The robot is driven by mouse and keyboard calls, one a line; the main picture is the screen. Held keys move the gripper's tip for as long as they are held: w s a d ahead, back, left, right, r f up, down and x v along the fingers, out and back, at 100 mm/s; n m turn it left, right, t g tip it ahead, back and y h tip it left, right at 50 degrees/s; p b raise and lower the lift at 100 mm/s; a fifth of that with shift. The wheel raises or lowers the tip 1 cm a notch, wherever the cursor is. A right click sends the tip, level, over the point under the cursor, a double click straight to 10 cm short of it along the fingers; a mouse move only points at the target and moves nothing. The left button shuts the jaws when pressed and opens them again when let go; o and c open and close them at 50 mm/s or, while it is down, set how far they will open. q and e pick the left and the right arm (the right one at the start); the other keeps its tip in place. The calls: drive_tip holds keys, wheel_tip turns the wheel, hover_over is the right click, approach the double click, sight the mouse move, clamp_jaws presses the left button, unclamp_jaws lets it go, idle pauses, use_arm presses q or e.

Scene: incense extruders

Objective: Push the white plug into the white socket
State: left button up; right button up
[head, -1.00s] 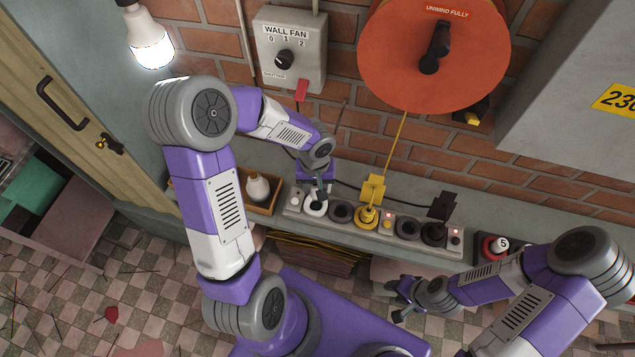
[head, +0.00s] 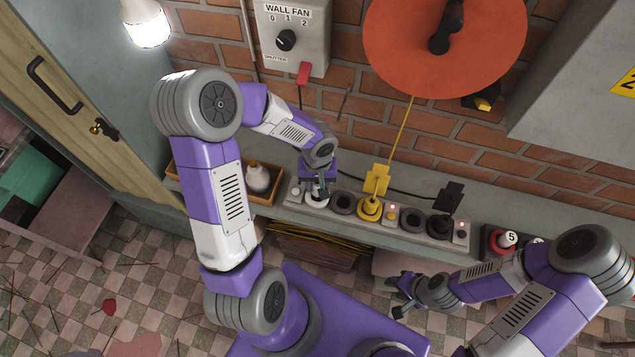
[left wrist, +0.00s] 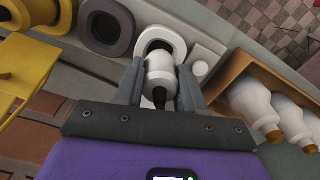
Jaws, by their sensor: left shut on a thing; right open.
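The white socket (head: 317,199) is a round white ring near the left end of a grey socket strip; it also shows in the left wrist view (left wrist: 153,35). My left gripper (head: 318,184) is over it, pointing down. In the left wrist view, the left gripper (left wrist: 160,82) is shut on the white plug (left wrist: 160,66), with one finger on each side. The plug's front end is at the socket's opening; I cannot tell how deep it sits. The plug is mostly hidden in the head view. My right gripper (head: 402,296) is open and empty, low in front of the shelf.
A yellow cord (head: 400,132) and a red reel (head: 445,45) are behind.

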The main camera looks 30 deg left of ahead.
use_arm(q)
drive_tip(key=shift+b, duration=0.45)
idle(0.5)
drive_tip(key=shift+f+b, duration=1.5)
drive_tip(key=shift+b, duration=0.2)
drive_tip(key=o, duration=1.1)
drive_tip(key=shift+r, duration=0.1)
wheel_tip(320, 180, up, 8)
drive_tip(key=shift+f+p, duration=0.25)
drive_tip(key=shift+p, duration=0.8)
